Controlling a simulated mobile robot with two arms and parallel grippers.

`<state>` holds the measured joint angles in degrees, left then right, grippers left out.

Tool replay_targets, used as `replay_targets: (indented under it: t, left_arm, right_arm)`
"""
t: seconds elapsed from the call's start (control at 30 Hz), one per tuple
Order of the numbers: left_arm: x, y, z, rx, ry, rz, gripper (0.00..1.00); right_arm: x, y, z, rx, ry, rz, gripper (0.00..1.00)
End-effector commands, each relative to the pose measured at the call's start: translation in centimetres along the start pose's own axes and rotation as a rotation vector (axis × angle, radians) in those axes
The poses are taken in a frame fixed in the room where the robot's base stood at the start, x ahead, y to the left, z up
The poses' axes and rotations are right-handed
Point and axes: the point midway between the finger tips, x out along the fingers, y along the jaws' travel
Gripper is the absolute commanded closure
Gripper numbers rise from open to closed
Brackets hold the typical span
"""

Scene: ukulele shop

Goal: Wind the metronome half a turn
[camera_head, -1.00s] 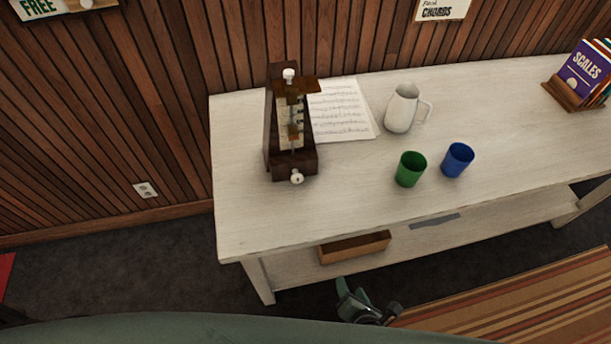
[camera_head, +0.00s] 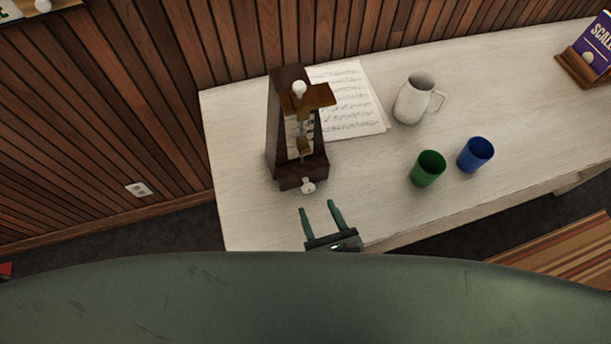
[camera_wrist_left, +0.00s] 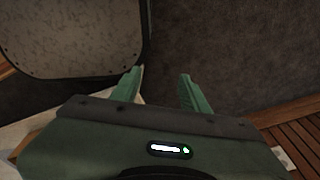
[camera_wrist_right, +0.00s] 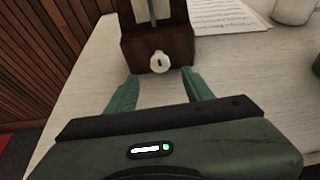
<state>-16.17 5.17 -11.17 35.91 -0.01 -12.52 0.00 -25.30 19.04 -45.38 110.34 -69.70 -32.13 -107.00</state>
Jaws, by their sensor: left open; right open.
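The metronome (camera_head: 292,130) is a dark brown wooden tower standing upright near the left end of the white table. Its white winding key (camera_head: 308,186) sticks out low on the side facing me. In the right wrist view the key (camera_wrist_right: 159,61) shows just ahead of and between my fingers, with the metronome's dark base (camera_wrist_right: 180,48) behind it. My right gripper (camera_head: 319,207) is open and empty, a short way in front of the key and apart from it. My left gripper (camera_wrist_left: 159,74) is open and empty, low down and away from the metronome; the head view does not show it.
The white table (camera_head: 240,215) has clear room in front of the metronome. Sheet music (camera_head: 345,98) lies right behind it. A white pitcher (camera_head: 412,102), a green cup (camera_head: 427,169) and a blue cup (camera_head: 475,155) stand to the right. The wood-panelled wall (camera_head: 150,110) is behind.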

Motion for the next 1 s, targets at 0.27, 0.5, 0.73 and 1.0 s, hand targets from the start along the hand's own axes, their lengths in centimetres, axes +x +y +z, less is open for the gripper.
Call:
replay_targets:
  t: [0.27, 0.5, 0.73, 1.0]
  left_arm:
    - [-0.8, 1.2, 2.7, 0.000, -0.039, 0.014, 0.55]
    - [-1.0, 2.1, 2.6, 0.001, -0.039, 0.025, 0.55]
    - [-0.9, 1.6, 0.7, 0.002, -0.012, 0.019, 0.55]
    - [-0.9, 1.2, 0.9, 0.001, -0.014, 0.015, 0.55]
  right_arm:
    - [4.2, 0.0, 0.2, 0.001, -0.002, -0.001, 0.48]
    - [7.0, -0.1, 0.1, 0.002, -0.001, -0.001, 0.48]
    - [7.5, 0.0, 0.0, 0.003, 0.000, 0.000, 0.48]
    - [7.4, 0.0, 0.0, 0.003, 0.000, 0.000, 0.93]
